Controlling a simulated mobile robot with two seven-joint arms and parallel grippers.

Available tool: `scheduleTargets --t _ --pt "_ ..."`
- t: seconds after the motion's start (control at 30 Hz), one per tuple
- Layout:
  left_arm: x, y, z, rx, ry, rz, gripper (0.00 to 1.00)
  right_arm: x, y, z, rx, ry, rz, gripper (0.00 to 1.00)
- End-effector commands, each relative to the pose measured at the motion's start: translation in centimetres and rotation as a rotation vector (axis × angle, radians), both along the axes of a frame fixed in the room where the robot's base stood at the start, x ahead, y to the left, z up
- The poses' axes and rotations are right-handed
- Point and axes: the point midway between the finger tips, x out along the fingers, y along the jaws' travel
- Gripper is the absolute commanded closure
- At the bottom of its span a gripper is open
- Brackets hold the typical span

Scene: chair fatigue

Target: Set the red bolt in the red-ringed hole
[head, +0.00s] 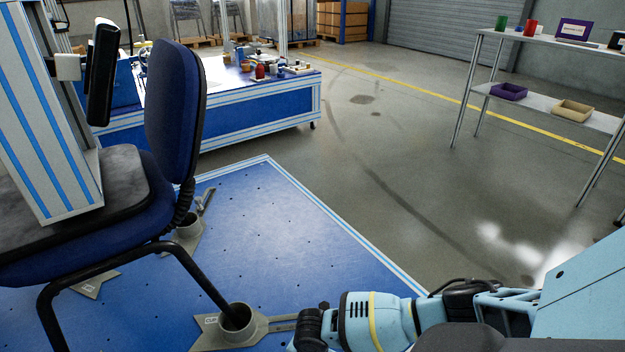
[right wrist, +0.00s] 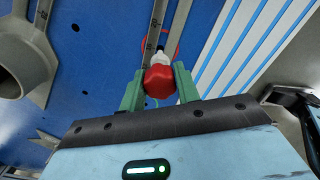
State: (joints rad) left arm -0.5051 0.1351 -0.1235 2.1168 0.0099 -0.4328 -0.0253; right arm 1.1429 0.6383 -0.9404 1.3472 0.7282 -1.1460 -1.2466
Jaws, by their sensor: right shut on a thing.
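My right gripper (right wrist: 158,88) has its two green fingers closed on the red bolt (right wrist: 160,80) in the right wrist view. The bolt's red head faces the camera, and its pale shank points away toward the blue plate. Part of the red ring (right wrist: 177,46) shows on the plate just beyond the shank. The hole itself is hidden behind the bolt and the slotted metal bar, so I cannot tell whether the tip is in it. In the head view my right arm reaches in at the bottom right, but its fingers and the bolt are not seen. My left gripper is in neither view.
The blue floor plate (head: 285,225) has several small holes. A blue chair (head: 170,120) stands on it, one leg in a grey clamp cup (head: 237,317); a cup (right wrist: 22,58) shows beside my right gripper. A workbench (head: 250,115) and shelf (head: 550,100) stand farther back.

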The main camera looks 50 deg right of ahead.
Motion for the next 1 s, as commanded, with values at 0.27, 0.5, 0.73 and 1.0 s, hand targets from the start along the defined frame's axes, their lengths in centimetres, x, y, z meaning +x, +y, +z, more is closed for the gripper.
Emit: scheduleTargets --t 0.27,0.5,0.73,1.0 --pt "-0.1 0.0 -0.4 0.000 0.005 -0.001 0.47 0.0 0.0 -0.6 0.000 0.001 0.000 0.88" --pt "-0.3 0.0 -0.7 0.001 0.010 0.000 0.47 0.0 0.0 -1.2 0.000 0.001 0.000 0.88" --pt "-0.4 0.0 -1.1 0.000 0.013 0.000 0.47 0.0 0.0 -1.6 0.000 0.001 0.000 0.88" --pt "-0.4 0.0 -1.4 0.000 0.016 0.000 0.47 0.0 0.0 -2.2 0.000 0.000 0.000 0.88"
